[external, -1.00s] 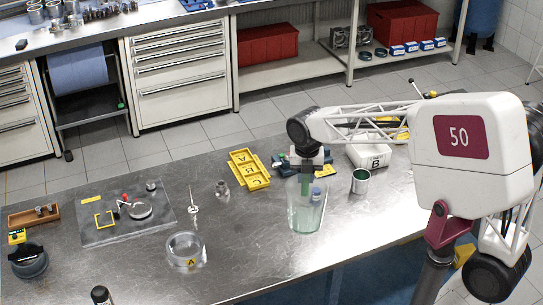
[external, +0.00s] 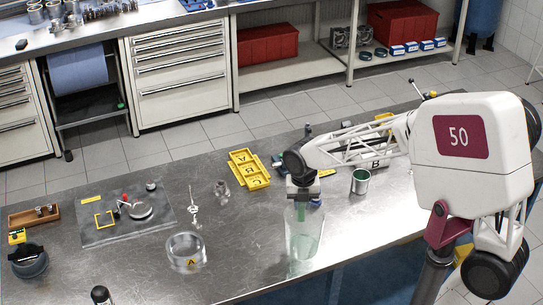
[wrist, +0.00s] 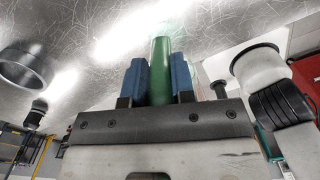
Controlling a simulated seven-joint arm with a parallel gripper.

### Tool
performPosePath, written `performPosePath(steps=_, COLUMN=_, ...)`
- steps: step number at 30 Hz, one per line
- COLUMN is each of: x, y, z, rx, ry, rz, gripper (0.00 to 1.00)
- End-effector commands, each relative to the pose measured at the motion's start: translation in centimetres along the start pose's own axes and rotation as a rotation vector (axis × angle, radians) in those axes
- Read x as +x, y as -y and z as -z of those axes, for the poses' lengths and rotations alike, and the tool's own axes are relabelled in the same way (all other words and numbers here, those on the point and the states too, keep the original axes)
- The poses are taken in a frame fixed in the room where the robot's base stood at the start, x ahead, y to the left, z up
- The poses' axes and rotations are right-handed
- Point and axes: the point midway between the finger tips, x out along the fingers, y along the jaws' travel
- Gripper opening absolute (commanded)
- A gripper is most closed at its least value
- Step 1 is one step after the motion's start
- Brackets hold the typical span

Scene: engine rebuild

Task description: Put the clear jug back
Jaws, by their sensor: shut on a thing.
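The clear jug (external: 303,240) is a tall greenish see-through vessel near the front edge of the steel bench in the external view. My gripper (external: 303,194) is above and at its rim, pointing down. In the wrist view, my gripper (wrist: 160,75) has its two blue finger pads pressed on a green upright piece (wrist: 160,60), which seems to be the jug's handle. The jug's body hardly shows in the wrist view. I cannot tell whether its base touches the bench.
A dark green can (external: 360,181) and a white container marked B (external: 379,165) stand to the right and behind. Yellow trays (external: 249,169) lie behind. The bench between jug and dish is clear.

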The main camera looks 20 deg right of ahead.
Motion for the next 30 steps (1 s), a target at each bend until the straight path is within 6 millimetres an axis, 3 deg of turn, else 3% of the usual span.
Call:
performPosePath(steps=14, x=0.0, y=-0.5, z=-0.6, rx=0.000, ry=0.000, rz=0.000, gripper=0.00)
performPosePath(steps=30, x=0.6, y=-4.9, z=-5.1, rx=0.000, ry=0.000, rz=0.000, gripper=0.00)
